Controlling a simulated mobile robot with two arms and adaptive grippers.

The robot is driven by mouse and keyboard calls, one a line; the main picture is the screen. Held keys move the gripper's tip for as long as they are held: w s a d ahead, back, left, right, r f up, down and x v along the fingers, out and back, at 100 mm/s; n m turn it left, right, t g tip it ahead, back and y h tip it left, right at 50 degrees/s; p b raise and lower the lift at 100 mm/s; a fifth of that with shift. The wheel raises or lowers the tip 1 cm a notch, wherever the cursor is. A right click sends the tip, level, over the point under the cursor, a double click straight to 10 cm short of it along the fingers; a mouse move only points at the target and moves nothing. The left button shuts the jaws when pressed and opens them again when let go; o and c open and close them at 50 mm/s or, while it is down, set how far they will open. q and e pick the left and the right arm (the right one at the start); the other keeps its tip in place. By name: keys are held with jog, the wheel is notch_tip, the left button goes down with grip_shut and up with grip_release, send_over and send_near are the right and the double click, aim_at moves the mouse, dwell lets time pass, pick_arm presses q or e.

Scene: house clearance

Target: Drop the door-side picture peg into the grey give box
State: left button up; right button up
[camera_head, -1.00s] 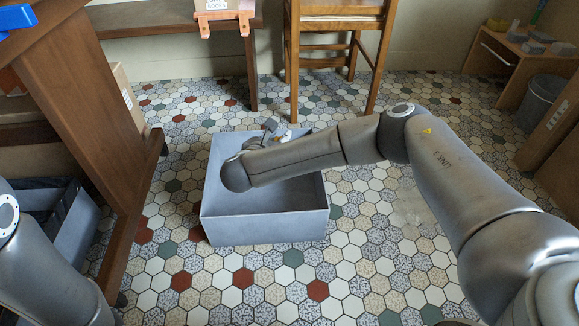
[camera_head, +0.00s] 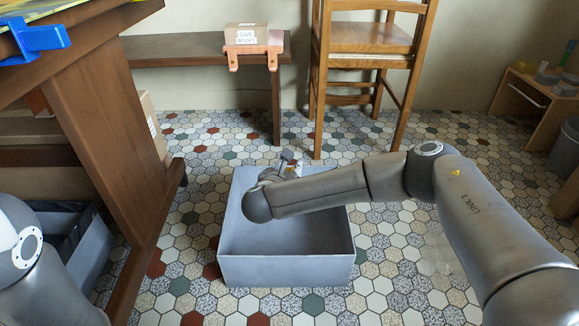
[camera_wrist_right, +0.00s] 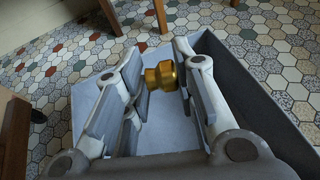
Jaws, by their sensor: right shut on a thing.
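The grey give box (camera_head: 286,270) stands open on the tiled floor. My right gripper (camera_head: 287,162) is over the back part of the box, partly hidden behind my own wrist in the head view. In the right wrist view my right gripper (camera_wrist_right: 156,82) is shut on a brass-coloured peg (camera_wrist_right: 161,76), which lies between its fingers. The box's wall (camera_wrist_right: 262,100) shows around and below the fingers in that view. The peg cannot be made out in the head view. Only my left arm shows at the lower left of the head view; its gripper is out of frame.
A wooden chair (camera_head: 368,38) and a bench (camera_head: 190,48) with a labelled carton (camera_head: 246,34) stand behind the box. A wooden desk (camera_head: 110,120) is at the left, with a dark-lined grey bin (camera_head: 88,250) under it.

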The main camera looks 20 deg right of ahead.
jog(key=shift+f, duration=0.1)
jog(key=o, duration=0.9)
jog(key=v, duration=1.2)
jog(key=shift+f, duration=0.1)
jog(key=shift+s, duration=0.1)
